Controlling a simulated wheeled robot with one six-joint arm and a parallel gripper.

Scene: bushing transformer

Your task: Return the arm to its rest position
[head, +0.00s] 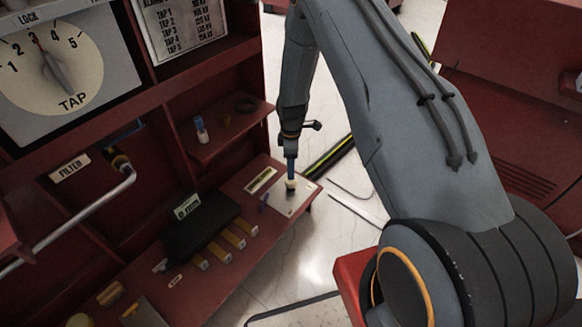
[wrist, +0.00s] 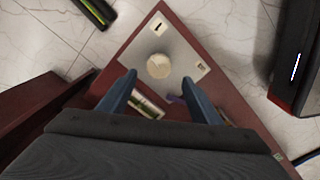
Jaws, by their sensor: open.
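My arm (head: 400,110) reaches down over the end of the red bench. My gripper (head: 291,170) points down with blue fingers; in the wrist view the gripper (wrist: 159,77) is open, its two fingers wide apart. A small cream-topped round piece (wrist: 159,66) stands on a pale plate (wrist: 182,50), showing between and beyond the fingertips. In the head view the cream piece (head: 291,186) has a dark lower part and is right below the fingers. I cannot tell whether the fingers touch it.
The red bench (head: 262,258) holds a black block (head: 200,230), yellow-tipped strips and a purple item (head: 264,201). Pale floor lies beyond the bench.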

